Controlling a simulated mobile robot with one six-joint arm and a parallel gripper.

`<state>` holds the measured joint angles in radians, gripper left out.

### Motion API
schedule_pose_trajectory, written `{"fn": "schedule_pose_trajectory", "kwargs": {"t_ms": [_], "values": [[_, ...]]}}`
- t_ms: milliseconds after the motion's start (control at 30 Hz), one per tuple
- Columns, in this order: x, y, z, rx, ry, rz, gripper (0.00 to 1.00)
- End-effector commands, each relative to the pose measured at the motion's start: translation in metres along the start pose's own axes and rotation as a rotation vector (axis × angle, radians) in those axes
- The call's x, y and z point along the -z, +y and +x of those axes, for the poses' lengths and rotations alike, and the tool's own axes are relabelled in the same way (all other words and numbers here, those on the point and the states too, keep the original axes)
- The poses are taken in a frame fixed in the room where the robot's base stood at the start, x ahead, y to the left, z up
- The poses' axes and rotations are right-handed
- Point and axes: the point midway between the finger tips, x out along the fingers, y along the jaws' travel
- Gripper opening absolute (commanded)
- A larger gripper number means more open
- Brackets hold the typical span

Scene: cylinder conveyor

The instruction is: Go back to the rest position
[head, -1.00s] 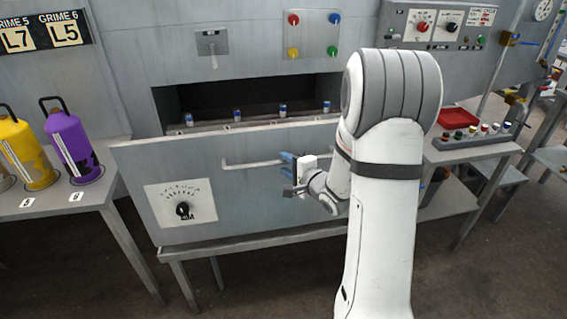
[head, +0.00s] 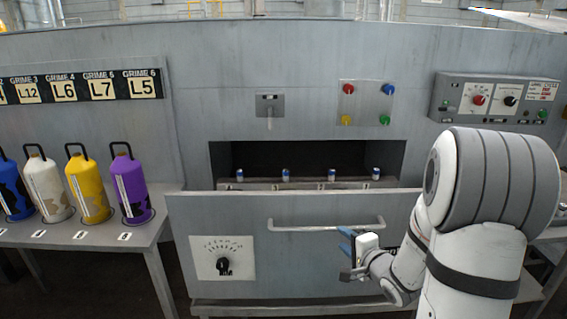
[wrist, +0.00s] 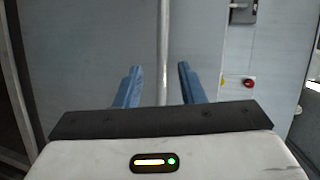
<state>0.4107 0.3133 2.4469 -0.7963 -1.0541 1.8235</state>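My gripper (head: 347,257) is in front of the grey drawer-like panel (head: 300,262), below and right of the middle of its bar handle (head: 325,226). In the wrist view the two blue fingers (wrist: 157,87) stand apart with nothing between them that they grip. The handle (wrist: 164,50) shows as an upright bar beyond the fingers, apart from them as far as I can tell. My arm is bent, on the right side of the head view.
Small blue-and-white cylinders (head: 286,174) stand in the opening above the panel. Coloured canisters (head: 129,186) stand on a left table (head: 170,226). A control box (head: 490,98) is at the right. A dial (head: 223,264) sits on the panel.

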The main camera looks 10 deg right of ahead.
Motion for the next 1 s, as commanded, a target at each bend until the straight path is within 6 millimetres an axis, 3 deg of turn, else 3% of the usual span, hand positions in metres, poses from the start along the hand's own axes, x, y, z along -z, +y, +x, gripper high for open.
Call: {"fn": "schedule_pose_trajectory", "kwargs": {"t_ms": [267,467,800,1000], "values": [[0.003,-0.019,-0.026,-0.334,0.149,-0.475,0.36],[-0.015,-0.024,-0.074,-0.635,0.099,-0.755,0.36],[-0.098,-0.023,-0.181,-0.964,-0.377,-1.066,0.36],[-0.136,-0.021,-0.223,-0.984,-0.632,-1.149,0.36]]}}
